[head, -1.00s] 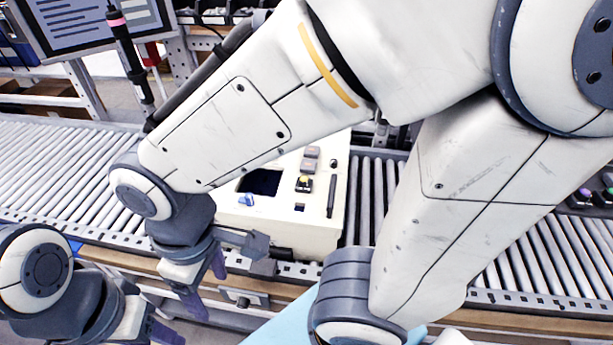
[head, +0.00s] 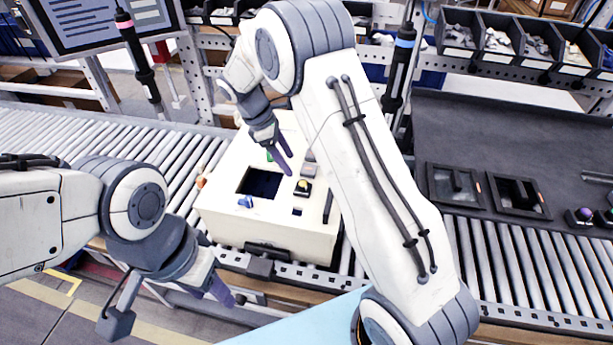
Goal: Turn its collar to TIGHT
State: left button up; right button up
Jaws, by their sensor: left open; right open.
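A black screwdriver with a pink-red band (head: 140,60) hangs at the upper left, in front of the screen. A second dark screwdriver with a blue band (head: 399,72) hangs right of centre, partly hidden behind my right arm. I cannot read any collar marking or setting on either. My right gripper (head: 281,156) is open and empty, with its purple fingers over the far part of the cream box. It is apart from both screwdrivers. My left gripper (head: 222,290) is open and empty, low in front of the conveyor and away from both screwdrivers.
The cream box (head: 225,222) with a dark recess and buttons stands on the roller conveyor (head: 180,150). A screen (head: 105,20) is at the upper left. Parts bins (head: 500,45) line the back right, above a dark panel (head: 490,125). My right arm crosses the middle.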

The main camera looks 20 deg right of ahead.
aim_at(302, 182)
jog(key=p+x, duration=0.2)
jog(key=x, duration=0.5)
jog(key=shift+x, duration=0.75)
grip_shut()
jog(key=shift+d, duration=0.15)
